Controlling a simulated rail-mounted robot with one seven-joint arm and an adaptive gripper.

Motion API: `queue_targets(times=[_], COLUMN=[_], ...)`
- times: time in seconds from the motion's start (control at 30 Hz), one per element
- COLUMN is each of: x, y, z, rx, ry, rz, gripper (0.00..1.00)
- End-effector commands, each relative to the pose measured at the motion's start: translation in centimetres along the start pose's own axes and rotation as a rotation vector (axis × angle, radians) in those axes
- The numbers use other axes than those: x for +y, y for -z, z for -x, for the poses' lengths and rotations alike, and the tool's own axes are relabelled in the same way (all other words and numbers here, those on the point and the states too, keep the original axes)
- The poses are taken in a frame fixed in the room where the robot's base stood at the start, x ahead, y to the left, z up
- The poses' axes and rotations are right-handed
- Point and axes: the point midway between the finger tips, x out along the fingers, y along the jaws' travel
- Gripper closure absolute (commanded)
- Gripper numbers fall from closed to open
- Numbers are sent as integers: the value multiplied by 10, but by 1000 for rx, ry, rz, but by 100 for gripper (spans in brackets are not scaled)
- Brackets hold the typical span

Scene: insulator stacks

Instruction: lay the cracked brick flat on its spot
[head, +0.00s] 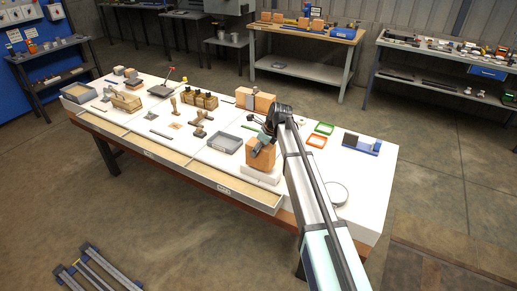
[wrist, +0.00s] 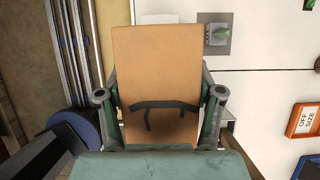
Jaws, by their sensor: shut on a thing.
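An orange-tan brick (head: 260,157) stands upright on end below my gripper (head: 267,138) near the front edge of the white table. In the wrist view the brick (wrist: 157,60) fills the middle, with a dark jagged crack across its face. My gripper (wrist: 162,97) is shut on it, one finger on each side. A white block (head: 262,173) shows directly under the brick in the head view; I cannot tell whether they touch. The brick's spot cannot be made out for sure.
A grey tray (head: 224,144) stands just left of the brick. An orange tray (head: 316,141), labelled "OFF SIZE" in the wrist view (wrist: 304,120), and a green tray (head: 324,128) lie to the right. A round pale disc (head: 336,193) lies right of my arm.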

Motion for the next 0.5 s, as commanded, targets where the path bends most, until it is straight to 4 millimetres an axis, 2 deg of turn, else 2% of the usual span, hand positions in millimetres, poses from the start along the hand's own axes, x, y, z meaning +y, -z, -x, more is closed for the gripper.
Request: queue_targets(times=[0.5], x=[0], y=[4], z=[-10], rx=[-1], ry=[1], rz=[0], gripper=[91])
